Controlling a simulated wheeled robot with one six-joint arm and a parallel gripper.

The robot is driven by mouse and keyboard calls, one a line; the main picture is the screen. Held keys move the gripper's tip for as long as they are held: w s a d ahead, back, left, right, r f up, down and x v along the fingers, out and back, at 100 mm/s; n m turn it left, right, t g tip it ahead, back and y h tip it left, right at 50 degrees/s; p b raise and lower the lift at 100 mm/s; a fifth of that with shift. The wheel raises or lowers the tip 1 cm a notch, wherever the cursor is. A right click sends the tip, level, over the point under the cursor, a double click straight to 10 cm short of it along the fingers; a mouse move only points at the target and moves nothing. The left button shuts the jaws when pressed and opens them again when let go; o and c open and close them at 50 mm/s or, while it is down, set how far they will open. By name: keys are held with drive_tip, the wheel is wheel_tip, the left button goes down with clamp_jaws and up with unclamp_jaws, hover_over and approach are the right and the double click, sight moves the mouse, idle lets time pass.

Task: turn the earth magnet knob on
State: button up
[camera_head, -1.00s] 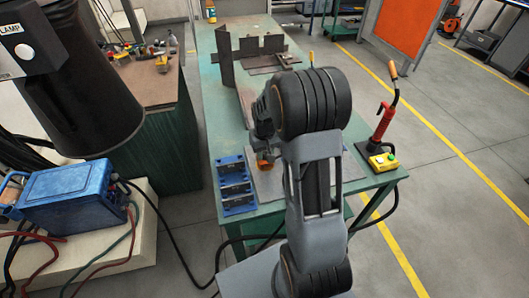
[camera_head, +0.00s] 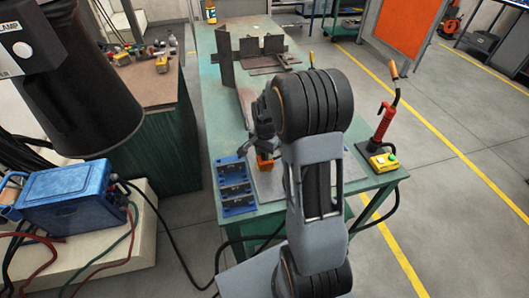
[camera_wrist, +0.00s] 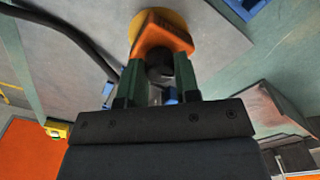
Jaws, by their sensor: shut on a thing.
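The orange earth magnet (camera_head: 264,164) sits on the grey plate at the near end of the green table. In the wrist view its orange body (camera_wrist: 163,37) shows with a yellow round part (camera_wrist: 138,22) behind it. My gripper (camera_wrist: 158,66) has its two green fingers on either side of a dark round knob (camera_wrist: 160,62) at the magnet. It is shut on this knob. In the head view my gripper (camera_head: 263,147) is just above the magnet, partly hidden by my arm. The knob's on or off mark cannot be read.
A blue slotted block (camera_head: 236,185) lies left of the grey plate (camera_head: 270,186). Rusty steel pieces (camera_head: 262,52) stand further back on the table (camera_head: 208,75). A red torch (camera_head: 383,122) and a yellow button box (camera_head: 383,162) are at the right corner. A blue welder (camera_head: 68,197) stands left.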

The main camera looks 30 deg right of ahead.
drive_tip(key=shift+m, duration=1.9)
drive_tip(key=o, duration=0.9)
drive_tip(key=shift+o, duration=0.2)
drive_tip(key=shift+r, duration=0.15)
wheel_tip(320, 180, up, 14)
drive_tip(key=shift+f, duration=0.2)
